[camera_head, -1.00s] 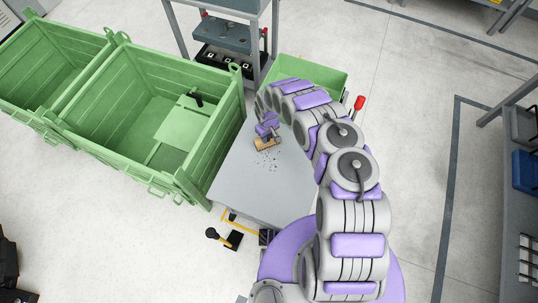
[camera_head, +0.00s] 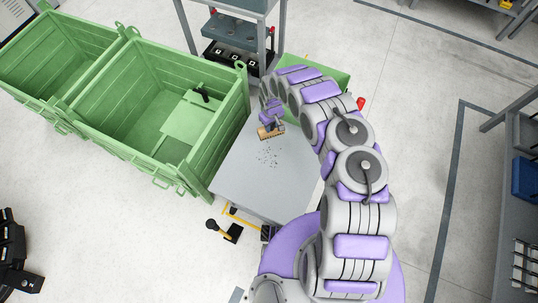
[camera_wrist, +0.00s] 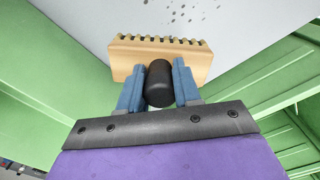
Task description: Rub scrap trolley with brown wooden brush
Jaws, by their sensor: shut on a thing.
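The scrap trolley is a flat grey top (camera_head: 270,190) in the head view, with a patch of dark specks (camera_head: 267,155) on it. My gripper (camera_head: 273,122) is over the far part of this top. In the wrist view its two blue fingers (camera_wrist: 158,88) are shut on the black handle of the brown wooden brush (camera_wrist: 120,58). The brush also shows in the head view (camera_head: 270,133), just beyond the specks. Its bristle edge faces the grey top. I cannot tell whether the bristles touch it.
Two green bins (camera_head: 232,130) stand left of the trolley, and a smaller green bin (camera_head: 335,78) is behind it. A grey machine frame (camera_head: 235,50) stands at the back. Free floor (camera_head: 420,150) lies to the right.

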